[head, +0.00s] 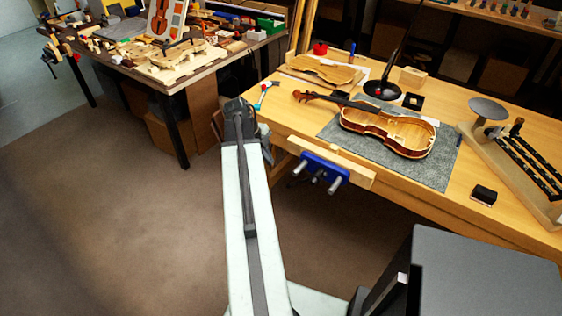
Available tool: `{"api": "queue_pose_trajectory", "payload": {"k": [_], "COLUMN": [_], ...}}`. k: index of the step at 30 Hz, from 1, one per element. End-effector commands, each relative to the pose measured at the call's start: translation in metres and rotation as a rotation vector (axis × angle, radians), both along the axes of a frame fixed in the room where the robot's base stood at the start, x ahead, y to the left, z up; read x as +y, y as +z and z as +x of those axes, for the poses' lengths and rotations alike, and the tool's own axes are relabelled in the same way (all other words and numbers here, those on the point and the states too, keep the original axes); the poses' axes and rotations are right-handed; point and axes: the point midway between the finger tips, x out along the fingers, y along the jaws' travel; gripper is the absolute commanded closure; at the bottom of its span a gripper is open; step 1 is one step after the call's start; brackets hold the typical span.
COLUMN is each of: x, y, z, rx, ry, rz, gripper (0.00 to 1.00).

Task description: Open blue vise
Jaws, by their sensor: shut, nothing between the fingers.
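The blue vise (325,170) is fixed to the front edge of the wooden workbench (486,205), at the middle of the head view. It has a pale wooden jaw board (358,177) and metal rods sticking out at the front. I cannot tell how wide its jaws stand apart. My arm reaches up from the bottom of the view, and its dark far end is left of the vise, apart from it in the picture. My gripper's fingers do not show; they seem hidden behind that end.
A violin body (390,130) lies on a grey mat (440,170) behind the vise. A black lamp base (382,90) and a violin plate (320,70) stand farther back. A rack (515,165) is at right. Another cluttered table (170,75) is at back left. Brown floor lies clear at left.

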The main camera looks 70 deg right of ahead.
Motion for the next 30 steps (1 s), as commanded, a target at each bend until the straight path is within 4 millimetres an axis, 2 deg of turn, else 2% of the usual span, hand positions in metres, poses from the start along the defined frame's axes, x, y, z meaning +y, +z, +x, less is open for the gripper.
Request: {"api": "queue_pose_trajectory", "payload": {"k": [1, 3, 11, 13, 17, 21, 24, 27, 30], "x": [0.0, 0.0, 0.003, 0.003, 0.004, 0.002, -0.002, -0.008, -0.017], "y": [0.012, 0.017, 0.019, 0.018, 0.018, 0.024, 0.033, 0.044, 0.059], "z": [0.008, 0.015, 0.024, 0.023, 0.022, 0.017, 0.007, -0.005, -0.025], "rx": [0.001, 0.001, 0.001, 0.012, 0.074, 0.161, 0.205, 0.229, 0.223], "ry": [0.002, 0.002, 0.007, 0.06, 0.352, 0.793, 1.043, 1.208, 1.207], "rz": [0.0, 0.0, 0.003, 0.021, 0.134, 0.311, 0.42, 0.499, 0.517], "gripper": [1.0, 1.0, 1.0, 1.0, 1.0, 1.0, 1.0, 1.0, 1.0]}}
